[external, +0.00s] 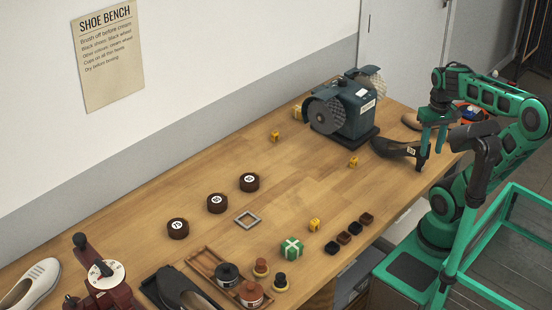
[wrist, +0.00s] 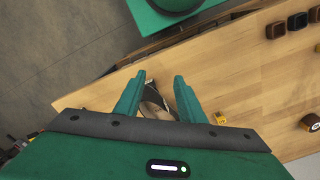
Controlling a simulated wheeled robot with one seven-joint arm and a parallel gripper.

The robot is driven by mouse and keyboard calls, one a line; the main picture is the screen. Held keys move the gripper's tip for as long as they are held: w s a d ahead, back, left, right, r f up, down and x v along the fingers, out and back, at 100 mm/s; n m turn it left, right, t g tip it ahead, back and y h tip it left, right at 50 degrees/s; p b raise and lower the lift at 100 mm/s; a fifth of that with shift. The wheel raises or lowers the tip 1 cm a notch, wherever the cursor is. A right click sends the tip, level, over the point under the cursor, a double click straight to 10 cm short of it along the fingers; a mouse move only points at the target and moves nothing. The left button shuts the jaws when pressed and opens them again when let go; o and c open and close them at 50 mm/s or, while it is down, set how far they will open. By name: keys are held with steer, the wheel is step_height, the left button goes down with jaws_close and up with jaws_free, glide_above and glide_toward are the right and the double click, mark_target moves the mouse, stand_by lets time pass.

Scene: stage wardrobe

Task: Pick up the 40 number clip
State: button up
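Small yellow clips lie on the bench in the external view: one (external: 275,135) left of the grinder, one (external: 353,161) in front of it and one (external: 314,224) nearer the front edge. Their numbers are too small to read, so I cannot tell which is 40. A yellow clip (wrist: 220,118) shows right of my fingers in the wrist view. A dark shoe (external: 392,147) with a small pale patch lies by my gripper (external: 431,160). My gripper is open, fingers pointing down at the bench's right end. In the wrist view the shoe (wrist: 151,98) shows between the fingers (wrist: 160,78).
A two-wheeled grinder (external: 345,112) stands at the back. A wooden tray (external: 203,262) holds tins. The middle bench is mostly clear.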

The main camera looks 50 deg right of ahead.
step_height(320, 180, up, 14)
steer(key=w+f+m+g+h, duration=0.4)
steer(key=w+f+m+g, duration=0.2)
steer(key=w+f, duration=1.15)
steer(key=w+a+r+m+t+h, duration=0.2)
steer(key=a+r+t+h, duration=0.25)
steer(key=a+r, duration=0.5)
steer(key=w+a+r+m+t+h, duration=0.25)
steer(key=a+r+h, duration=0.25)
steer(key=a+r, duration=0.4)
glide_toward(352, 160)
steer(key=shift+s+d+f, duration=0.2)
steer(key=shift+d, duration=0.2)
steer(key=shift+s+d+f, duration=0.15)
steer(key=shift+d+f, duration=0.05)
steer(key=shift+d, duration=0.2)
steer(key=x, duration=0.4)
steer(key=shift+d+f, duration=0.15)
steer(key=shift+f, duration=0.05)
steer(key=shift+w+x, duration=0.2)
steer(key=shift+x, duration=1.35)
steer(key=shift+w+x, duration=0.2)
steer(key=shift+x, duration=1.35)
steer(key=shift+r, duration=0.2)
